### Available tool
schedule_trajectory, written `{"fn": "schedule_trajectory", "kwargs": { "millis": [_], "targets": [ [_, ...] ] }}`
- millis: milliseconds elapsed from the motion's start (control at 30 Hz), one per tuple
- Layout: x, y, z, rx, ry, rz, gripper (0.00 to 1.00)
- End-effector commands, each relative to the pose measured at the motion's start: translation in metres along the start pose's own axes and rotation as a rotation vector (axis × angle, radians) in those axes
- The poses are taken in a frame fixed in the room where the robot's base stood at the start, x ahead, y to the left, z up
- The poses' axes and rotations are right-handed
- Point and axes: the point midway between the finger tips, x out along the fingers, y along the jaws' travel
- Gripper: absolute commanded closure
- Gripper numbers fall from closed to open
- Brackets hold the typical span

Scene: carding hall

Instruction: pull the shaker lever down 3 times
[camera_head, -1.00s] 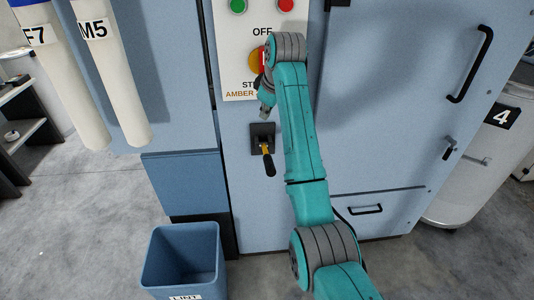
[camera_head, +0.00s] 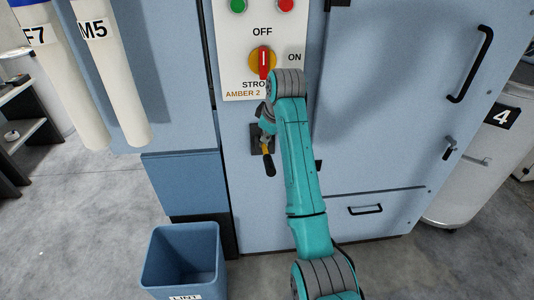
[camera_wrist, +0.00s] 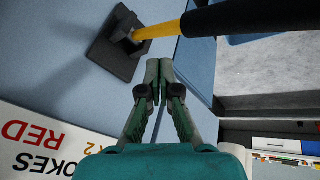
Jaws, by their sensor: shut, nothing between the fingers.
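The shaker lever (camera_head: 268,163) has a yellow shaft and a black grip, and comes out of a dark square mount (camera_head: 256,147) on the blue machine front. In the head view its grip hangs downward. In the wrist view the black grip (camera_wrist: 255,15) and yellow shaft (camera_wrist: 157,31) cross the top of the picture, with the mount (camera_wrist: 112,55) at upper left. My gripper (camera_wrist: 160,62) is shut and empty, its fingertips just short of the shaft and apart from it in the picture. In the head view my wrist partly covers the mount.
A panel above the lever bears a red-handled yellow rotary switch (camera_head: 262,61), a green button (camera_head: 238,6) and a red button (camera_head: 286,5). A blue lint bin (camera_head: 183,255) stands on the floor below left. White tubes (camera_head: 108,80) hang at left. A black door handle (camera_head: 472,64) is at right.

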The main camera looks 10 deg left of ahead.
Motion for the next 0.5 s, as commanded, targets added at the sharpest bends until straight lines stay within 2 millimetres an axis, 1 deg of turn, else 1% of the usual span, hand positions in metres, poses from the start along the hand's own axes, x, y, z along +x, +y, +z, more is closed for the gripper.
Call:
{"fn": "schedule_trajectory", "kwargs": {
  "millis": [200, 500],
  "targets": [
    [0.0097, -0.0071, 0.007, 0.0, 0.001, 0.001, 1.0],
    [0.0114, -0.0084, 0.0083, 0.0, 0.001, 0.001, 1.0]
  ]
}}
